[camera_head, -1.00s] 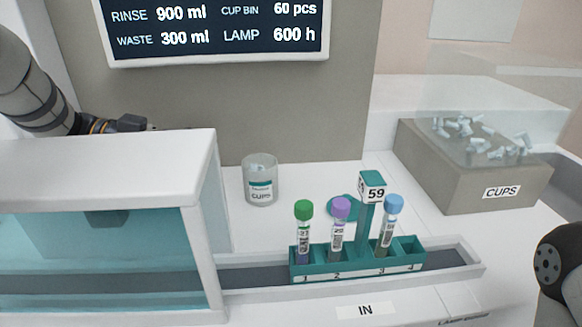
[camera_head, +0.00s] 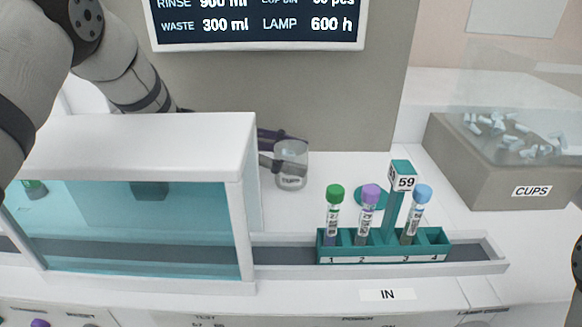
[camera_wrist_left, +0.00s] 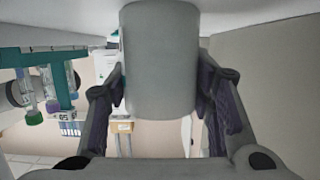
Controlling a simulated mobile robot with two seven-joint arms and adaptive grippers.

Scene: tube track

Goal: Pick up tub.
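In the left wrist view the tub (camera_wrist_left: 160,65) is a large grey cylinder between the two fingers of my left gripper (camera_wrist_left: 160,100). The fingers flank it closely; whether they press on it cannot be told. The tub shows no clear lift. My right gripper is not in view.
A teal rack (camera_head: 345,257) with several capped tubes and a "59" sign stands in the track right of the tub. The white housing with teal window (camera_head: 130,225) is in front of my left arm. A grey CUPS bin (camera_head: 490,180) stands right.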

